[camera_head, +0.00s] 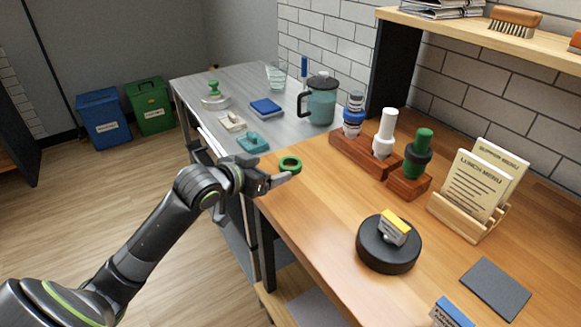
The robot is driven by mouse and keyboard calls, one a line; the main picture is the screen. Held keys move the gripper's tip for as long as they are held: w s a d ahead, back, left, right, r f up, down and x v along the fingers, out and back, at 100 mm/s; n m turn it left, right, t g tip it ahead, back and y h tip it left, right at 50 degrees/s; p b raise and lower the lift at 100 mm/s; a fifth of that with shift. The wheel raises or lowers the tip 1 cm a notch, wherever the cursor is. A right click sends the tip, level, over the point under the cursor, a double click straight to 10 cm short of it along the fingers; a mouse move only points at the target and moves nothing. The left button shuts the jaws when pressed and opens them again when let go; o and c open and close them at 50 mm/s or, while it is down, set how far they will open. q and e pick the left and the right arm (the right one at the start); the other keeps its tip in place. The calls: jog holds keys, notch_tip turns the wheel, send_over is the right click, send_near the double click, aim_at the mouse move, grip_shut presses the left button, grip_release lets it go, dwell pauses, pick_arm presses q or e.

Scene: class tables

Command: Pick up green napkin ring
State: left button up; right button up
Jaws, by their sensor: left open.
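The green napkin ring (290,164) lies flat near the left edge of the wooden table, close to the grey counter. My left gripper (274,179) comes in from the left, low over the table edge. It is open, with its fingers pointing right toward the ring. One fingertip shows just below and left of the ring; whether it touches the ring I cannot tell. The other finger is partly hidden by the hand. My right gripper is not in view.
A wooden holder (365,158) with several upright items stands behind the ring. A black round base (388,250) with a yellow-topped block and a menu stand (462,219) are to the right. The grey counter (241,87) holds a jug (320,101). The wood between is clear.

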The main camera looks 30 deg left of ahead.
aim_at(295, 163)
pick_arm(q)
jog(key=shift+d+x, duration=0.15)
jog(key=shift+x, duration=1.45)
jog(key=shift+d+x, duration=0.15)
jog(key=shift+x, duration=1.5)
jog(key=shift+s, duration=0.1)
